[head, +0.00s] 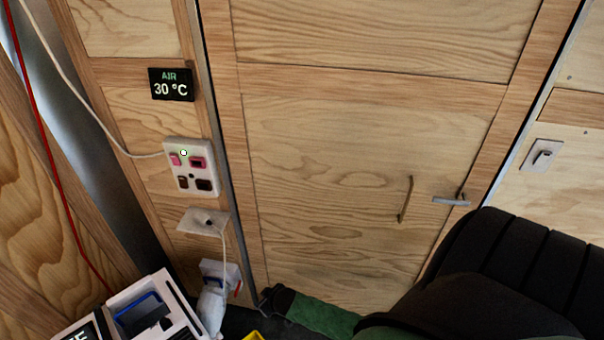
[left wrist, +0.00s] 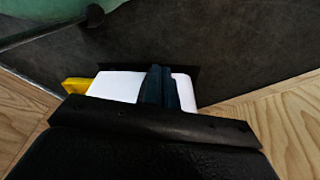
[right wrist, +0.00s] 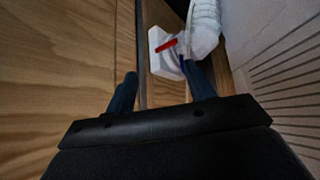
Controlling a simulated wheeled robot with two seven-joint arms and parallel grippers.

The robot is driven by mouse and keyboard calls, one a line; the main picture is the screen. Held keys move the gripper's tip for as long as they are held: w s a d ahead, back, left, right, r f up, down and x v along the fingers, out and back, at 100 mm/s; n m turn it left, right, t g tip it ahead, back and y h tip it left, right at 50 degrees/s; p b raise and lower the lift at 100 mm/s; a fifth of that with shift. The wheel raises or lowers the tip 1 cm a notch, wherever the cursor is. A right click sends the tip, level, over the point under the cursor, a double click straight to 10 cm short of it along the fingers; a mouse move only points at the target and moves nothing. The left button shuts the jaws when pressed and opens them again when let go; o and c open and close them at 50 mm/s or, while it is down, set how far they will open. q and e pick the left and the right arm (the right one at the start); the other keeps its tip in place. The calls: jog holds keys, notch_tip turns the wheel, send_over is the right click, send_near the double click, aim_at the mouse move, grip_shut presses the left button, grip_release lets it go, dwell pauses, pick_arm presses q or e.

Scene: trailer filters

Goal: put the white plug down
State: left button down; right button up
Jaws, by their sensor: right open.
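In the head view a white, lumpy plug-like body (head: 211,303) with a white cord stands low by the wall, in front of a white fitting (head: 232,276) with blue and red parts. In the right wrist view the white body (right wrist: 205,28) shows at the top, beside the white fitting (right wrist: 160,58) and its red strip. My right gripper (right wrist: 161,88) is open, its fingers wide apart. The white body lies beyond the right fingertip; I cannot tell whether they touch. My left gripper (left wrist: 158,86) has its fingers together, over a white and yellow object (left wrist: 115,86).
A socket panel (head: 190,180) with pink parts and a white cable plate (head: 203,221) sit on the wall, below an AIR display (head: 171,85). A white box (head: 178,300) stands at bottom left. A black ribbed shape fills the lower right.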

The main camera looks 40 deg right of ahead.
pick_arm(q)
jog(key=shift+w+r, duration=0.1)
jog(key=shift+w, duration=0.15)
pick_arm(e)
jog(key=s+a+f+g, duration=0.2)
jog(key=s+a+f, duration=0.1)
jog(key=s+f, duration=0.4)
jog(key=s+a+f+g, duration=0.2)
jog(key=s+f, duration=0.6)
jog(key=s, duration=0.5)
jog(key=s+a+f+g, duration=0.2)
jog(key=s+a+f, duration=0.2)
jog(key=s+f, duration=0.4)
jog(key=shift+s, duration=0.9)
jog(key=shift+f, duration=0.1)
pick_arm(q)
jog(key=shift+w+d+r+b, duration=0.15)
jog(key=shift+d+r+b, duration=0.15)
jog(key=shift+r, duration=0.2)
jog(key=shift+w+d+r+b, duration=0.15)
jog(key=shift+r+b, duration=0.1)
jog(key=shift+r, duration=0.25)
pick_arm(e)
jog(key=shift+w+a+r, duration=0.15)
jog(key=shift+w+r, duration=0.05)
jog(key=shift+r, duration=0.35)
jog(key=shift+w+a+r, duration=0.15)
jog(key=shift+w+r, duration=0.05)
jog(key=shift+r, duration=0.3)
